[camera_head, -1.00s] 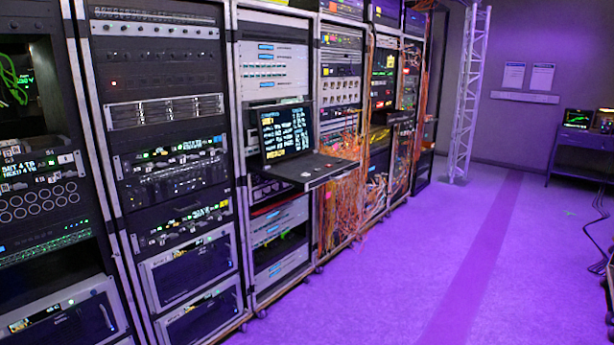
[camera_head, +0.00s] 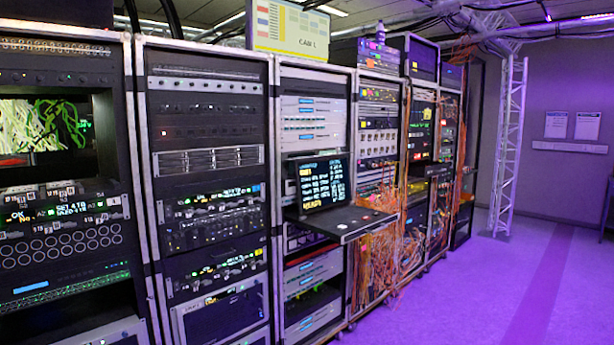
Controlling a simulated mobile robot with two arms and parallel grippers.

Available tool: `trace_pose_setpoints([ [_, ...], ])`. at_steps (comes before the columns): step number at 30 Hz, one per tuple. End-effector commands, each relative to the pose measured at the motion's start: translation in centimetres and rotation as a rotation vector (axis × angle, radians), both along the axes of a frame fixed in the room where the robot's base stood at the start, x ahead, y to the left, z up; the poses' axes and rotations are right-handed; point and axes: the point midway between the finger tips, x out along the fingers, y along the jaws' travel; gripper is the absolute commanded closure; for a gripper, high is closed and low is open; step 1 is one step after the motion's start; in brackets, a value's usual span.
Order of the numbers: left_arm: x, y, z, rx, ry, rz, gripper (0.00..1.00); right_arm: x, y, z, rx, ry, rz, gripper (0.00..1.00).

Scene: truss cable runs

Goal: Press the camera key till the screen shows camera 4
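A screen (camera_head: 42,124) in the leftmost rack shows a picture of tangled green and pale cables. Below it is a panel with small labelled keys (camera_head: 60,190) and a lit text display (camera_head: 75,211). The lettering is too small to read surely, and I cannot tell which key is the camera key or which camera number shows. A pull-out console with a second screen (camera_head: 322,184) stands open in the third rack, showing lines of white and yellow text. Neither of my grippers is in view.
A row of equipment racks (camera_head: 208,120) runs from the left to the back. The console shelf (camera_head: 345,224) juts out from it. Orange cables (camera_head: 375,260) hang in front of the racks. The purple floor (camera_head: 480,290) at right is clear. A white truss column (camera_head: 508,150) stands behind.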

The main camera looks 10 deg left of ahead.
Motion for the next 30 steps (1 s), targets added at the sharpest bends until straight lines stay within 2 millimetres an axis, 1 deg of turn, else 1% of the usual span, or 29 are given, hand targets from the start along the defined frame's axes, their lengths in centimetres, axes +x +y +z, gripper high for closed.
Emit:
trace_pose_setpoints([
  [8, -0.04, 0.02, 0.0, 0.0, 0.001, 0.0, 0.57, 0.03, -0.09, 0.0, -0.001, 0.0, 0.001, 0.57],
  [11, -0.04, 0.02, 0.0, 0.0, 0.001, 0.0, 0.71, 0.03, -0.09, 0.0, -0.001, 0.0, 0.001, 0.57],
  [15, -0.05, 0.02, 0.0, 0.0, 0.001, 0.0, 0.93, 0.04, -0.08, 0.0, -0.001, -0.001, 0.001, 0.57],
  [17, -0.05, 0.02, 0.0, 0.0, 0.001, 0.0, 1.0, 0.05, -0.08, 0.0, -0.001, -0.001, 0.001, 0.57],
  [30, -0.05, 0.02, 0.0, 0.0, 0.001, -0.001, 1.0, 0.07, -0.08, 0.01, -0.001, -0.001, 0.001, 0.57],
])
